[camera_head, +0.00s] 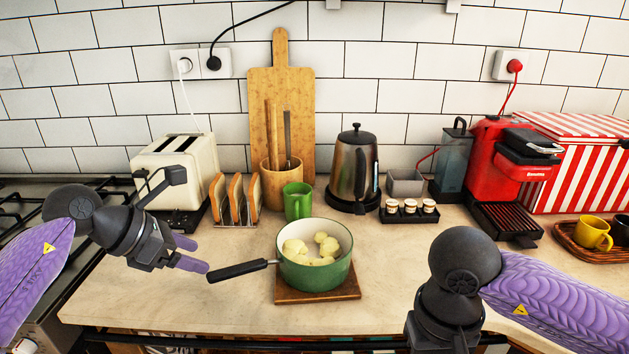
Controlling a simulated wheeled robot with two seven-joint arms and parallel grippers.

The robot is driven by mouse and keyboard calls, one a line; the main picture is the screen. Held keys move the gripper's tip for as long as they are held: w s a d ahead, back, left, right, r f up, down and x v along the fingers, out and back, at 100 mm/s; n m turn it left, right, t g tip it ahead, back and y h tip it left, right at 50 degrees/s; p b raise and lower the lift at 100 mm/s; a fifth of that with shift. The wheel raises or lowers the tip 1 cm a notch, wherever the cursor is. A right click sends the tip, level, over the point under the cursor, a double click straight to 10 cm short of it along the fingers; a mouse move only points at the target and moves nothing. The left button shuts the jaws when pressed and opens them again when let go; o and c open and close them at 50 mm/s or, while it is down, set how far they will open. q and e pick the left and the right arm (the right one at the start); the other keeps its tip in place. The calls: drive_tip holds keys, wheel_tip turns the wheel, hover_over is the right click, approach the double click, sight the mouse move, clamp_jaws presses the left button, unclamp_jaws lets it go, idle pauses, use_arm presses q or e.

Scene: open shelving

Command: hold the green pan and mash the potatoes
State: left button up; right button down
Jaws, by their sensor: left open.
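The green pan (318,276) stands upright on a brown wooden board (347,292) in the middle of the counter. Its black handle (238,270) points left. Several pale yellow potatoes (294,247) lie inside it. My left gripper (198,255) is open and empty, its purple fingers just left of and above the handle's end, apparently apart from it. My right arm is at the lower right; its gripper is below the frame edge. A wooden utensil holder (279,184) behind the pan holds long tools; I cannot tell whether one is a masher.
A green mug (298,201) stands close behind the pan. A toast rack (236,205), white toaster (177,170), kettle (353,171) and jar tray (408,213) stand farther back. A red coffee machine (497,165) is at right. Counter space right of the pan is clear.

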sight(229, 269)
drive_tip(key=shift+f, duration=0.3)
use_arm(q)
drive_tip(key=b+x, duration=0.6)
drive_tip(key=x, duration=0.4)
drive_tip(key=shift+a+f, duration=0.15)
drive_tip(key=shift+a, duration=0.05)
use_arm(e)
wheel_tip(229, 269, down, 6)
drive_tip(key=shift+f, duration=0.1)
use_arm(q)
drive_tip(key=shift+c, duration=0.3)
clamp_jaws()
drive_tip(key=shift+d, duration=0.1)
idle(0.7)
